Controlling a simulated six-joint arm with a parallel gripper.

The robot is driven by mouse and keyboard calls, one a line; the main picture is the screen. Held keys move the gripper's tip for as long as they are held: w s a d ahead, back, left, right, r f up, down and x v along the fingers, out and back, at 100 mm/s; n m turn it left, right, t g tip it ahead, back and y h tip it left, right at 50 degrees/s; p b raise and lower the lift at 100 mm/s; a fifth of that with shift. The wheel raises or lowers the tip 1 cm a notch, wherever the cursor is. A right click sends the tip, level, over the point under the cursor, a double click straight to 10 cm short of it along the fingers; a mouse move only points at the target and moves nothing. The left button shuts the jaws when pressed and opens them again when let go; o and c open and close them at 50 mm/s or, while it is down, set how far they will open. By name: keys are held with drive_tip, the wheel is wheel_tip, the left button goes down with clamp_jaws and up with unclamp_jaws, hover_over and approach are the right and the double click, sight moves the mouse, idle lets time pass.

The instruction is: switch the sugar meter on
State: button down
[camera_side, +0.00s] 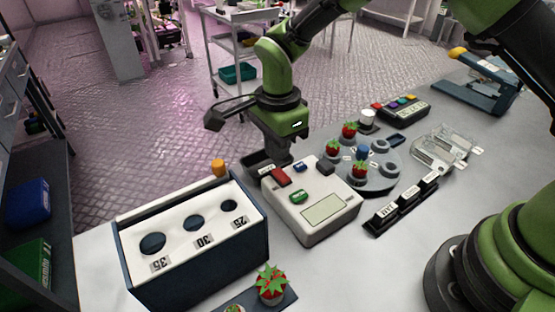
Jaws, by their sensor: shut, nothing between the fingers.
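The sugar meter appears to be the white box (318,229) in the middle of the table. Its top has a pale display (328,208) that looks blank, a red part (281,177), a blue part (300,168), a green part (297,196) and a dark grey block (325,167). I cannot tell which of these is the power switch. My gripper (279,160) is shut and empty, pointing down at the box's far edge, close behind the red and blue parts. I cannot tell whether its tips touch anything.
A sizing box (190,235) with holes marked 35, 30 and 25 stands left. A round grey rack (375,184) with strawberries (349,130) stands right, near black labelled bins (402,203) and clear punnets (441,148). A strawberry (270,285) sits in front. A dark tray (257,161) lies behind the gripper.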

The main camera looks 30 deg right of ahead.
sight(282, 176)
drive_tip(key=shift+f, duration=1.8)
drive_tip(key=shift+f, duration=0.25)
drive_tip(key=shift+s+r, duration=0.35)
drive_tip(key=shift+s, duration=0.4)
wheel_tip(282, 176, up, 14)
drive_tip(key=s, duration=0.2)
